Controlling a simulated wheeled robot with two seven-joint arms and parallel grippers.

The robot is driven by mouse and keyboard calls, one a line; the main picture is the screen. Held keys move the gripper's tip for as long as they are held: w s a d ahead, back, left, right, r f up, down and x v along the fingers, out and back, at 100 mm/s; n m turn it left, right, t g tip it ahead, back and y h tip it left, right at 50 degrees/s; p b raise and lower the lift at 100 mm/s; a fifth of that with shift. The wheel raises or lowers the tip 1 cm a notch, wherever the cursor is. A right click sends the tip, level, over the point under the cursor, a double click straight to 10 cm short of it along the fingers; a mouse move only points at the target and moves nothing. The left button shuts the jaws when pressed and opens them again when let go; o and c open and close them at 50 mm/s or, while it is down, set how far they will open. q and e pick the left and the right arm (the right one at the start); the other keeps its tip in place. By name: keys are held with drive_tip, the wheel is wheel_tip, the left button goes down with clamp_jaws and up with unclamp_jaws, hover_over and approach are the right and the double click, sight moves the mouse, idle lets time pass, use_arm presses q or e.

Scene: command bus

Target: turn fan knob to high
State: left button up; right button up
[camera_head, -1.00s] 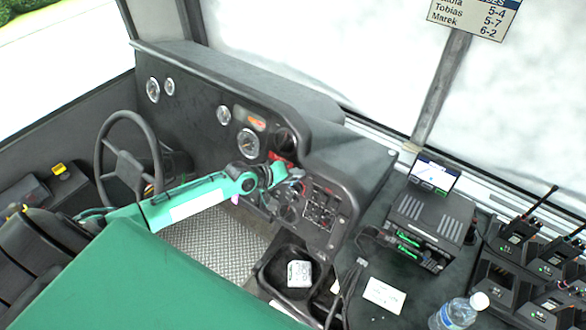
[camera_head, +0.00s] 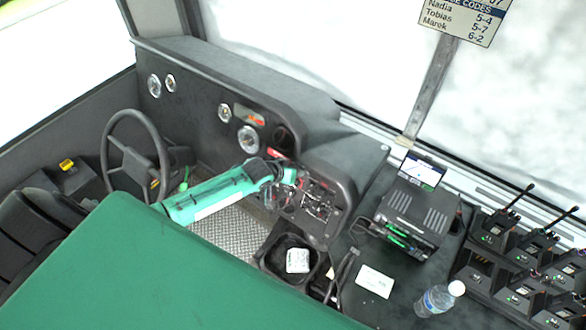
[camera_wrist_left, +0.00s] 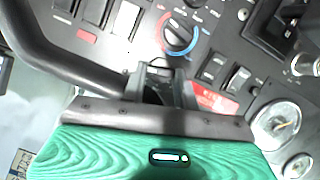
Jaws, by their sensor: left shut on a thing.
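My left gripper (camera_wrist_left: 160,80) is at the dashboard switch panel, shut on a dark knob that its fingers mostly hide; I take it as the fan knob, but its pointer and setting marks cannot be read. The gripper also shows, small, at the panel (camera_head: 291,182) in the head view. Just above the fingers in the wrist view is a dial with a blue and red ring (camera_wrist_left: 181,36). My right gripper is in neither view.
Rocker switches (camera_wrist_left: 215,66) and round gauges (camera_wrist_left: 277,124) flank the gripper. A steering wheel (camera_head: 110,142) stands left of my arm. Right of the panel are a black bin (camera_head: 268,258), a radio unit (camera_head: 408,216), a bottle (camera_head: 433,301) and handsets on chargers (camera_head: 496,231).

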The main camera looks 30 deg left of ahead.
use_arm(q)
drive_tip(key=shift+f, duration=0.1)
idle(0.4)
drive_tip(key=o, duration=1)
drive_tip(key=b+v, duration=0.3)
drive_tip(key=v, duration=1)
drive_tip(key=shift+s+r, duration=0.3)
drive_tip(key=shift+s, duration=0.1)
